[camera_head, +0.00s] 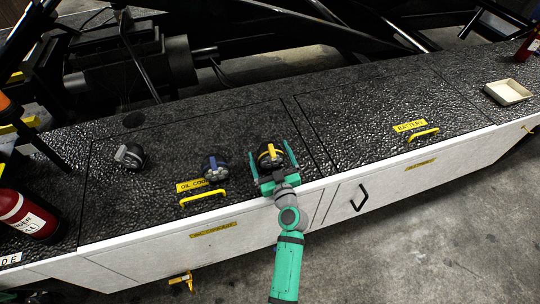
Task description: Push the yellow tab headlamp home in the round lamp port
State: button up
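The yellow tab headlamp (269,154) is a dark round lamp with a yellow band, on the black textured deck near its front edge. My green gripper (270,150) is at the lamp from the front, one finger on either side. The fingers are spread wide and look open, with small gaps beside the lamp. A dark round spot (134,119) in the deck at the back left may be the round lamp port; it is too small to be sure.
A blue-banded lamp (214,167) stands just left of my gripper, and a grey-banded lamp (130,155) farther left. Yellow handles (203,197) (423,134) rise from the deck. A cream tray (508,92) is at right, a red extinguisher (28,215) at left.

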jog(key=c, duration=1.4)
jog(key=shift+r, duration=0.1)
notch_tip(320, 180, up, 18)
jog(key=shift+f, duration=0.1)
